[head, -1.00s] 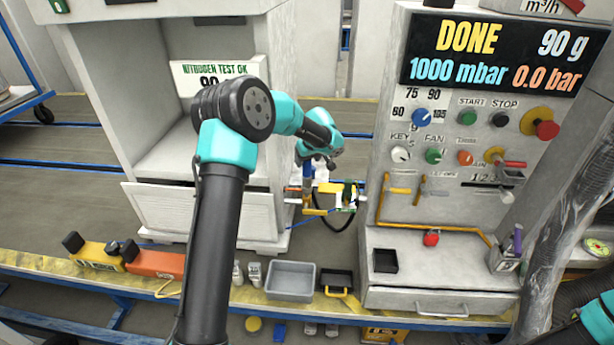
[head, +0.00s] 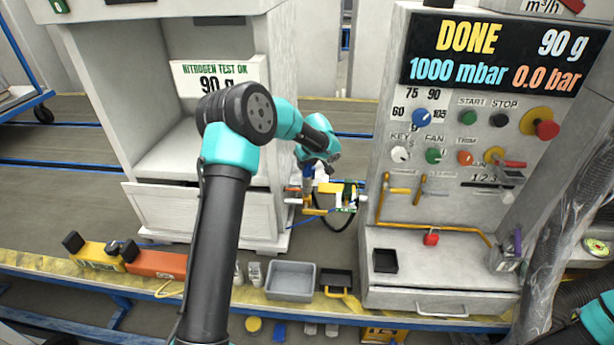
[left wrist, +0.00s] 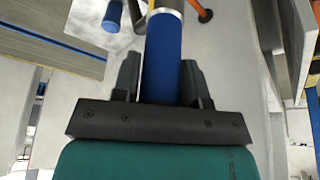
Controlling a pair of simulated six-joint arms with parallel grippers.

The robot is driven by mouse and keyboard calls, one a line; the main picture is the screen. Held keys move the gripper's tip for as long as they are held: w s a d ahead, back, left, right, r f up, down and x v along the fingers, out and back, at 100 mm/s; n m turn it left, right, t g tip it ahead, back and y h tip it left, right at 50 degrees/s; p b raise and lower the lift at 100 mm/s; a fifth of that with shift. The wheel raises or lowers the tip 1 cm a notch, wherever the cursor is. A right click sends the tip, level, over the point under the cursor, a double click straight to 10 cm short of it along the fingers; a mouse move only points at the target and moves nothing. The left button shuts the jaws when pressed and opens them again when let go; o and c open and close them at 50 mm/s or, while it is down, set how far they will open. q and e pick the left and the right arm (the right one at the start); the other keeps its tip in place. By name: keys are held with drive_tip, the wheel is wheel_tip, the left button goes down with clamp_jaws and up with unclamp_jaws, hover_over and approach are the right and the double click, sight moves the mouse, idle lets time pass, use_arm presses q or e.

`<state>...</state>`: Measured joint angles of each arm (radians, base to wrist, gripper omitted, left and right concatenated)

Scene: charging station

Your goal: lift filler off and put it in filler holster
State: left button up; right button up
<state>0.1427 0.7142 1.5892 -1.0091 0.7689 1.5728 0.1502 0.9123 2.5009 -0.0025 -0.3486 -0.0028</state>
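The filler shows in the left wrist view as a blue cylinder (left wrist: 163,58) with a silver collar at its far end. It stands between the two fingers of my left gripper (left wrist: 161,80), which look closed against its sides. In the head view the left gripper (head: 310,166) is between the white cabinet and the control station. Whether the filler still touches the fittings is unclear. I cannot identify the filler holster for certain. My right gripper is out of view; only part of its arm shows at the lower right.
The control station (head: 425,215) stands close on the right, its display (head: 500,55) reading DONE. The white cabinet (head: 160,210) is on the left. A dark hose (head: 340,222) hangs below the fittings. A grey bin (head: 290,279) and a black tray (head: 336,279) sit in front.

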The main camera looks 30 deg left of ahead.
use_arm(q)
clamp_jaws()
drive_tip(key=shift+r, duration=0.15)
wheel_tip(320, 180, up, 10)
drive_tip(key=shift+f, duration=0.1)
idle(0.6)
idle(0.4)
